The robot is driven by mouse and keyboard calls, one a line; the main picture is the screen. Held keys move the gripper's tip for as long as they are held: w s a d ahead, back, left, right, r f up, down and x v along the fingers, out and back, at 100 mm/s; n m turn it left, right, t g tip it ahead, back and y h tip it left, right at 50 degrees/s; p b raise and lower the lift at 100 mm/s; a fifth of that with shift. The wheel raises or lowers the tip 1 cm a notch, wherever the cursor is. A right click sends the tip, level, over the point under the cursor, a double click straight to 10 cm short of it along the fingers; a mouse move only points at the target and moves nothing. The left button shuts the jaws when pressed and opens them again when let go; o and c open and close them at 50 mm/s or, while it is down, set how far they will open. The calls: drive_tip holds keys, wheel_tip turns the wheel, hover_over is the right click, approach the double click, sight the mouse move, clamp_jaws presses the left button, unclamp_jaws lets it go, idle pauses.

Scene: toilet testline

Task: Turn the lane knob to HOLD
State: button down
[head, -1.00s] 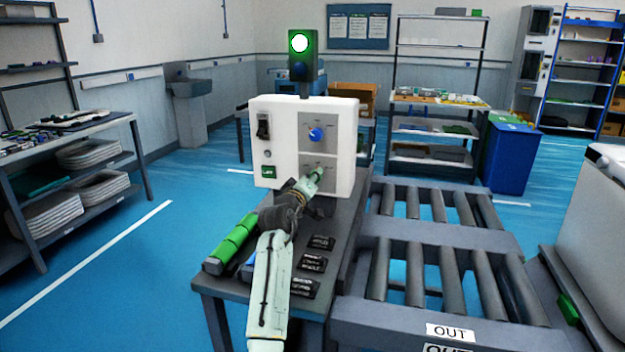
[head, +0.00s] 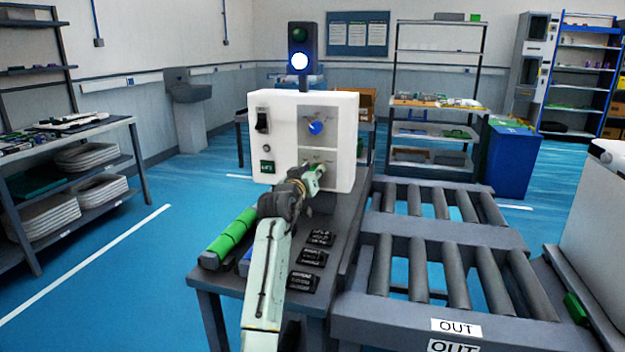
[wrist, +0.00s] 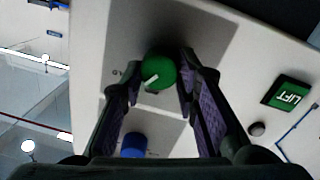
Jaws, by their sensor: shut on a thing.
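A white control box (head: 262,110) stands on a grey table and carries a blue knob (head: 316,127) on its upper panel. A green knob (wrist: 160,70) with a white pointer mark sits on the other panel. In the wrist view my gripper (wrist: 158,82) has one finger on each side of the green knob and is shut on it. The mark slants in that view; the labels around the knob are too small to read. In the head view my gripper (head: 312,176) largely covers this knob. The blue knob also shows in the wrist view (wrist: 133,145), apart from the fingers.
The box also has a black switch (head: 262,120) and a green LIFT label (wrist: 289,93). Green cylinders (head: 232,232) and dark label plates (head: 312,257) lie on the table. Roller conveyors (head: 440,265) stand at right.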

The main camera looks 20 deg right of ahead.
drive_tip(key=shift+m+b, duration=0.7)
drive_tip(key=shift+m, duration=1.4)
drive_tip(key=c, duration=1.2)
unclamp_jaws()
drive_tip(key=shift+c, duration=0.2)
drive_tip(key=shift+s, duration=0.15)
drive_tip(key=v, duration=1.1)
drive_tip(key=shift+s, duration=0.4)
drive_tip(key=shift+a+r, duration=0.15)
